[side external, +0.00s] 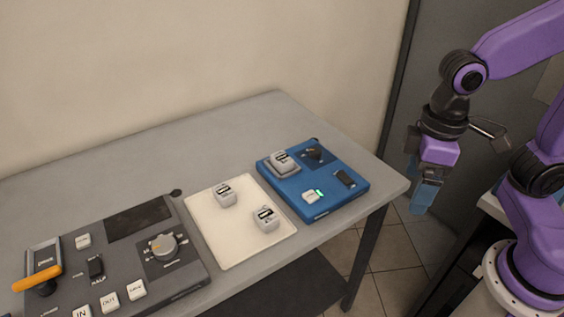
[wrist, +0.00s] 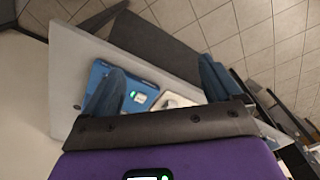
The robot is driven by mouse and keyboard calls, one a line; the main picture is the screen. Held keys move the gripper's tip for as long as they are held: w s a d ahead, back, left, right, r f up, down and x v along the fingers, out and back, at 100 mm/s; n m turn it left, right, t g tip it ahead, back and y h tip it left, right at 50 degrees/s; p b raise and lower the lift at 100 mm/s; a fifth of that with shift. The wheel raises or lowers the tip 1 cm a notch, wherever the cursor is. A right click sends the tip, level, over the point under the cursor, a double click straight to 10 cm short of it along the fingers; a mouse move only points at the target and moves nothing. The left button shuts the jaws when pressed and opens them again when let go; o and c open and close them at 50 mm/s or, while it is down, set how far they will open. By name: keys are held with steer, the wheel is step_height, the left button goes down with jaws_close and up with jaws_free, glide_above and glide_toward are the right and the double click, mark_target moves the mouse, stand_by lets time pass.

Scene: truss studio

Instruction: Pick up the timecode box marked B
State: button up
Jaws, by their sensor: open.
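Three small grey boxes with dark displays show in the side external view; their letters are too small to read, so I cannot tell which is B. One box (side external: 281,161) sits in a cradle on the blue panel's back left corner. A second box (side external: 224,196) stands on the cream tray (side external: 224,246) towards its back. A third box (side external: 265,219) stands near the tray's right edge. My gripper (side external: 426,193) is open and empty, with blue fingers, beyond the table's right end and apart from the boxes. Its fingers also show in the wrist view (wrist: 163,82).
The blue panel (side external: 335,201) carries a knob, a lit button and a dark switch; it also shows in the wrist view (wrist: 98,73). A dark console (side external: 193,277) with an orange lever (side external: 38,277) stands left of the tray. The grey table (side external: 130,158) is clear at the back.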

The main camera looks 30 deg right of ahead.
steer(key=w+a+r+m, duration=0.2)
steer(key=w+a+m, duration=0.45)
steer(key=w, duration=0.45)
steer(key=m+h, duration=0.1)
steer(key=m, duration=1.9)
glide_above(282, 157)
steer(key=f, duration=1.1)
steer(key=shift+s+a+f, duration=0.1)
steer(key=shift+s+f, duration=0.2)
steer(key=shift+f, duration=0.1)
steer(key=f, duration=0.3)
steer(key=shift+w+a+f, duration=0.15)
steer(key=shift+w+f, duration=0.1)
steer(key=shift+f, duration=0.9)
steer(key=c, duration=1.3)
